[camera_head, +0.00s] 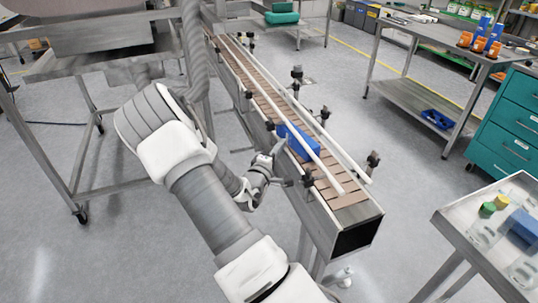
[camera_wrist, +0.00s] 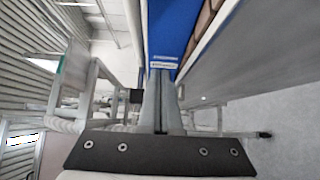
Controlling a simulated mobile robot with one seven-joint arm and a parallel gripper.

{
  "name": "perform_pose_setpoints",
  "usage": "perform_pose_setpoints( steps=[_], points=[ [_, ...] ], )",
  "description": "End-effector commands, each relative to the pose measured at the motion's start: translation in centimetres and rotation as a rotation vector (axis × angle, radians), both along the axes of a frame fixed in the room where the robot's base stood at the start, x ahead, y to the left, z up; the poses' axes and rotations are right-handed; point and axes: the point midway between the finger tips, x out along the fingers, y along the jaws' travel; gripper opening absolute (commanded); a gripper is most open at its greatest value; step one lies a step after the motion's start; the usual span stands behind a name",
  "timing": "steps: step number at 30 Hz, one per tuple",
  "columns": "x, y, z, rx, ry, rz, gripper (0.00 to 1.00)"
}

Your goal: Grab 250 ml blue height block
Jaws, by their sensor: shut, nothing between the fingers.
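A blue block (camera_head: 299,143) lies on the conveyor belt, between the guide rails, near the conveyor's front end. It also fills the upper middle of the wrist view as a blue face (camera_wrist: 173,32) with a small white label that is too small to read. My gripper (camera_head: 277,152) is beside the conveyor's left side, close to the block. In the wrist view my gripper (camera_wrist: 160,78) has its fingers together with nothing between them, just in front of the block's labelled end. I cannot tell whether the fingertips touch it.
The conveyor (camera_head: 262,88) has side rails and black clamp knobs (camera_head: 297,74) near the block. A steel cart (camera_head: 470,232) at the right holds another blue block (camera_head: 522,226) and small green and yellow pieces. A steel workbench (camera_head: 432,100) and teal drawers (camera_head: 510,128) stand behind. Floor between is clear.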

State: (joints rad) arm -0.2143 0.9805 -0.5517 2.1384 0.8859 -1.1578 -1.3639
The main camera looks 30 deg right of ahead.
Motion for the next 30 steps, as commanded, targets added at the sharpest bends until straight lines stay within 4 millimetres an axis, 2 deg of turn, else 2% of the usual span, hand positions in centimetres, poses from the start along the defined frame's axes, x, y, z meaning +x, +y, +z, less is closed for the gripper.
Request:
perform_pose_setpoints(
  steps=[5, 16, 24, 30],
  points=[
    [-0.3, -1.3, 0.0, 0.001, -0.001, 0.0, 0.0],
    [-0.4, -1.5, 0.0, 0.001, -0.001, 0.001, 0.0],
    [-1.2, -4.9, -0.1, -0.001, -0.001, 0.0, 0.0],
    [-1.3, -5.3, 0.0, 0.001, 0.0, 0.001, 0.0]
  ],
)
